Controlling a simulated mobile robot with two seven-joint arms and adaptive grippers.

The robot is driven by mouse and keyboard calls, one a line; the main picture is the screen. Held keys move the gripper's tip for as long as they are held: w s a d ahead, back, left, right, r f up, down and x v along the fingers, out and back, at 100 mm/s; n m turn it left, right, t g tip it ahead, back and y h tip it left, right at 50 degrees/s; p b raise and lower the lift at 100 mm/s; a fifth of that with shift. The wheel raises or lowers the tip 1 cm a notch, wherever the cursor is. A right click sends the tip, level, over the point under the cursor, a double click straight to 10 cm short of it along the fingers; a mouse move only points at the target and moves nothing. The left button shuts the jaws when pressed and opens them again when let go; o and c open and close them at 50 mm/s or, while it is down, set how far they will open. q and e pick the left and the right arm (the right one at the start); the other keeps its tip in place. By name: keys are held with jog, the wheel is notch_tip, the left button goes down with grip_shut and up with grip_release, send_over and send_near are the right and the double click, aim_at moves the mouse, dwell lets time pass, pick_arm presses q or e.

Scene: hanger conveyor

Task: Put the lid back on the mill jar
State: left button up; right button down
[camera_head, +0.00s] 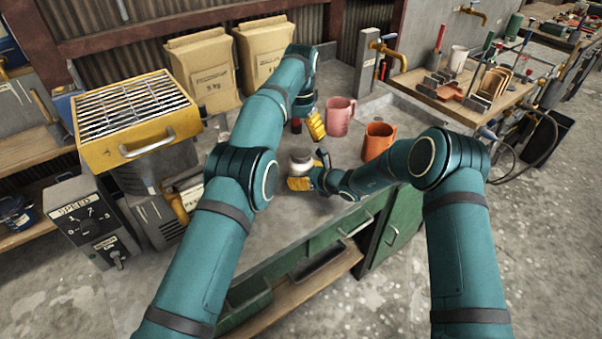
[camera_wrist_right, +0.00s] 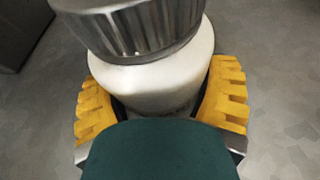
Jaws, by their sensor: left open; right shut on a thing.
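The white jar (camera_wrist_right: 155,82) is between the yellow fingers of my right gripper (camera_wrist_right: 160,105), which is shut on its body. A ribbed grey metal lid (camera_wrist_right: 140,25) sits over the jar's top in the right wrist view, with its upper part cut off by the frame. I cannot tell whether it is fully seated. In the head view the jar (camera_head: 300,166) stands upright at the middle of the worktop, in my right gripper (camera_head: 309,172). My left gripper (camera_head: 306,124) is open just behind the jar, pointing down, apart from it.
A pink mug (camera_head: 339,117) and an orange mug (camera_head: 378,141) stand right of the grippers. A yellow-topped machine with a grate (camera_head: 135,115) is at the left. Two paper sacks (camera_head: 205,70) stand at the back.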

aim_at(301, 152)
pick_arm(q)
jog(key=n, duration=1.4)
jog(key=shift+f, duration=3.95)
jog(key=c, duration=1.3)
jog(key=m, duration=0.6)
